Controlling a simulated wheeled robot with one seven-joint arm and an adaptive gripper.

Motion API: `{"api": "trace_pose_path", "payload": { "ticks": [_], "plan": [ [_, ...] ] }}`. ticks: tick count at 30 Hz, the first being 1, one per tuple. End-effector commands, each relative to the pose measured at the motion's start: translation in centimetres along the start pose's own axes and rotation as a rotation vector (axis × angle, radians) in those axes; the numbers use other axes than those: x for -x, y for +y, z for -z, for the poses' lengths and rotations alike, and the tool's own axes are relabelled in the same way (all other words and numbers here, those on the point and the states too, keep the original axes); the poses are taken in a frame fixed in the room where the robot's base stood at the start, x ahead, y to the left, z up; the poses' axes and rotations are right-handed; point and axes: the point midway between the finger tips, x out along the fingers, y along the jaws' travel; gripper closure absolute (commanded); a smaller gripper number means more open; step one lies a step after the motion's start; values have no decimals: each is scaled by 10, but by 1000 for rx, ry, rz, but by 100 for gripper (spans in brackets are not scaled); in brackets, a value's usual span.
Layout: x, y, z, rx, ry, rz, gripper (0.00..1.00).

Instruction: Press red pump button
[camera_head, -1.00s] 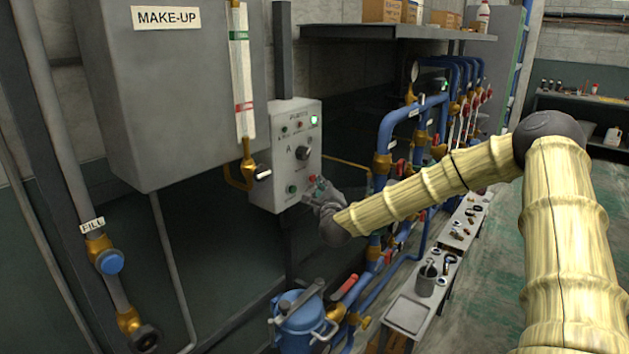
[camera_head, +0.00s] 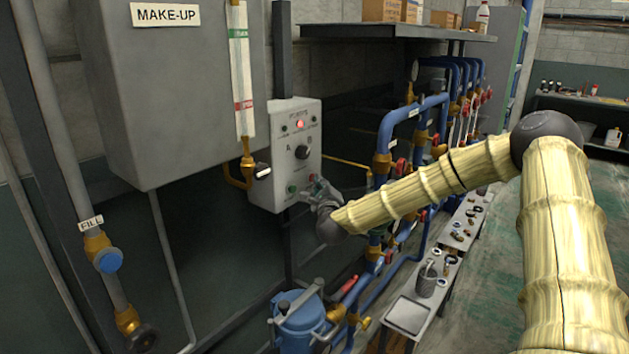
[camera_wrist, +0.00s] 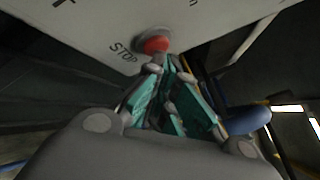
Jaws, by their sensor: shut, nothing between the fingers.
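In the wrist view the red button (camera_wrist: 156,45) stands out from the panel beside the word STOP (camera_wrist: 124,52). My gripper (camera_head: 314,187) is shut and empty at the panel's lower right. Its teal-padded fingertips (camera_wrist: 165,66) are right at the red button and seem to touch it. A green button (camera_head: 292,189) is to the left.
A brass valve with a tube (camera_head: 247,172) juts out left of the panel. Blue pipes (camera_head: 388,135) with red-handled valves run close behind my forearm. A blue canister (camera_head: 298,320) stands below. A low bench (camera_head: 408,314) with small parts is at the lower right.

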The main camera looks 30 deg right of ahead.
Motion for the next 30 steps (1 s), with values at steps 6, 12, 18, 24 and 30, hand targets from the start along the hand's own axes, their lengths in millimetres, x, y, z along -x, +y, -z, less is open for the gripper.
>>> {"api": "trace_pose_path", "payload": {
  "ticks": [6, 12, 18, 24, 30],
  "plan": [
    [-1, 0, -1, 0, 0, 0, 100],
    [-1, 0, -1, 0, 0, 0, 100],
    [2, -2, 2, 0, 0, 0, 100],
    [9, -7, 7, -1, 1, 0, 100],
    [12, -9, 8, -1, 0, 0, 100]
  ]
}}
